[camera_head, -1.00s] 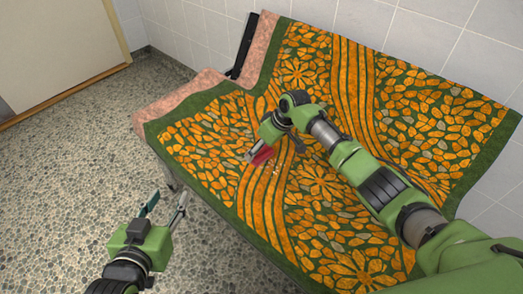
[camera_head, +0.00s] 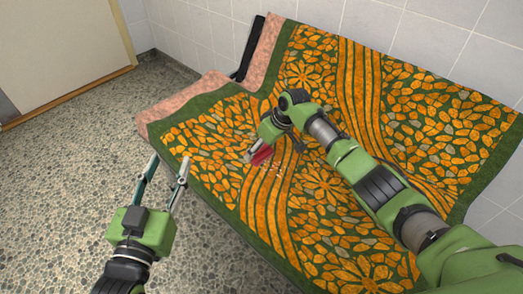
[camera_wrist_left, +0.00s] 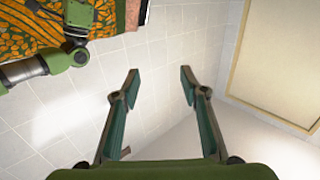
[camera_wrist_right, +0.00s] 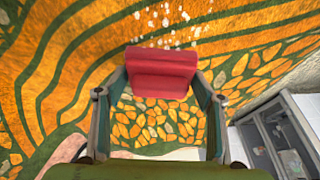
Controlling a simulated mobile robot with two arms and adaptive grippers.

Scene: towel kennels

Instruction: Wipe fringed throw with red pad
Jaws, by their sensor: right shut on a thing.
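The fringed throw (camera_head: 410,130), orange and green patterned, lies draped over a bench or seat and also fills much of the right wrist view (camera_wrist_right: 60,60). The red pad (camera_head: 262,154) is held between the fingers of my right gripper (camera_head: 257,148), at the throw's left part. In the right wrist view the red pad (camera_wrist_right: 161,72) sits across both fingertips, close to the throw; contact is hard to tell. Small pale crumbs (camera_wrist_right: 168,22) lie on the throw just beyond the pad. My left gripper (camera_head: 167,172) is open and empty, left of the throw's edge.
A pink cloth (camera_head: 185,103) shows under the throw at its left and back edges. A tiled wall (camera_head: 420,35) stands behind. Speckled floor (camera_head: 70,170) is clear at the left, with a door (camera_head: 60,50) at the far left.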

